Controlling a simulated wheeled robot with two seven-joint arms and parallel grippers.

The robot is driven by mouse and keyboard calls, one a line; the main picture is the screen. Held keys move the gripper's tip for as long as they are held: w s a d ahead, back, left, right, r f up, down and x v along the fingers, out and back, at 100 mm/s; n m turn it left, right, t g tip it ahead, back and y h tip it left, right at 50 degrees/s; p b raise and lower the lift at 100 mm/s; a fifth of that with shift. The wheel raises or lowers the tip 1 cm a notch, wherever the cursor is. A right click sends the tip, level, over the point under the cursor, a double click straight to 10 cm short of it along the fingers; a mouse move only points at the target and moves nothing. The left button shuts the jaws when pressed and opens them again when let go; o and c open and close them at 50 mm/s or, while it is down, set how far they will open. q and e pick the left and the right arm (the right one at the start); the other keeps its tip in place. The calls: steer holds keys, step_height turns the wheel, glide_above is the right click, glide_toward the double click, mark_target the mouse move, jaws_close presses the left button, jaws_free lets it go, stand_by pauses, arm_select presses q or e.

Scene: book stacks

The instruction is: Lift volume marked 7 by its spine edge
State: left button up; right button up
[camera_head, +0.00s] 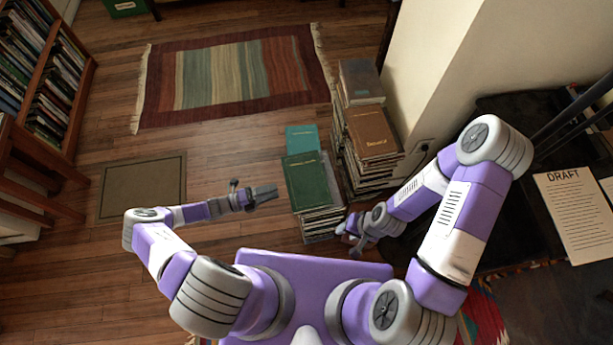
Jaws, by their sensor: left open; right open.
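Stacks of books stand on the wood floor ahead of me. The nearest stack has a dark green book (307,181) on top, with a teal book (302,138) just behind it. A taller stack to its right has a brown book (372,132) on top, and a grey-brown book (361,81) tops the stack behind. I cannot make out a number 7 on any spine. My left gripper (266,193) is open and empty, just left of the green book's stack. My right gripper (348,240) is open, low by the near right side of that stack, partly hidden by its own arm.
A wall corner (437,75) rises close to the right of the tall stacks. A dark desk (540,215) with a "DRAFT" sheet (577,214) stands at the right. A striped rug (235,78) and a small mat (142,186) lie on open floor. A bookcase (78,95) is at the left.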

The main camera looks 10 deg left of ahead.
arm_select(q)
glide_toward(306, 181)
steer(key=d, duration=0.1)
steer(key=w+d+f, duration=0.1)
steer(key=shift+w+d+f+b, duration=0.25)
steer(key=shift+w+d+b, duration=0.1)
steer(key=shift+d, duration=0.05)
steer(key=shift+c, duration=0.3)
jaws_close()
steer(key=shift+r, duration=0.15)
